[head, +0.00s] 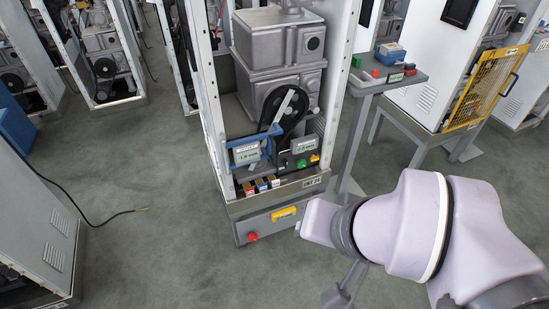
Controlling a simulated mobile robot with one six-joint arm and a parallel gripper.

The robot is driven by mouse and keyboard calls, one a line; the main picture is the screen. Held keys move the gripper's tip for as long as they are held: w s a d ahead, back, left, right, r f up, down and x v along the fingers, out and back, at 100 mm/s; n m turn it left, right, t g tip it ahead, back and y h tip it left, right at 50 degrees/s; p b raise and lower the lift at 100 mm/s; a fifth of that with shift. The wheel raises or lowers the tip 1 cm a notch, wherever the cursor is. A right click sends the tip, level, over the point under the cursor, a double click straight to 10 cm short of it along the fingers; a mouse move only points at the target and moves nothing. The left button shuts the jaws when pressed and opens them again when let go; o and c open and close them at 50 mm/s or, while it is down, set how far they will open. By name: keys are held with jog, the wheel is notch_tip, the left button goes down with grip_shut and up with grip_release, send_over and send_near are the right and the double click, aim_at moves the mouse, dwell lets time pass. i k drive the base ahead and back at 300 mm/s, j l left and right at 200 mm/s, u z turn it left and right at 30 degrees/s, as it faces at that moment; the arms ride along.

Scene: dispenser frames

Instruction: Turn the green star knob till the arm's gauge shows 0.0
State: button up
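The green knob (314,158) sits low on the front of the open dispenser frame, at the right of a dark bracket; its star shape is too small to make out. A blue arm (266,135) carries a gauge (246,154) with a small display that seems to read about -1.8 mm, though the digits are blurred. A second display (302,146) sits just above the green knob; its digits are not clear. My gripper (345,287) shows only as grey parts below my pale wrist, lower right of the frame and apart from the knob. Its fingers are not clear.
A black pulley (284,108) is above. Small coloured blocks (262,186) line the lower ledge; a red button (252,236) is below. A side table (391,79) stands right. The floor in front is clear.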

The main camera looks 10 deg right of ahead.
aim_at(301, 164)
jog(key=i+l+u, duration=0.35)
jog(key=l, duration=0.4)
jog(key=i+l+u, duration=0.15)
jog(key=i+l, duration=0.15)
jog(key=l, duration=0.15)
jog(key=z, duration=0.2)
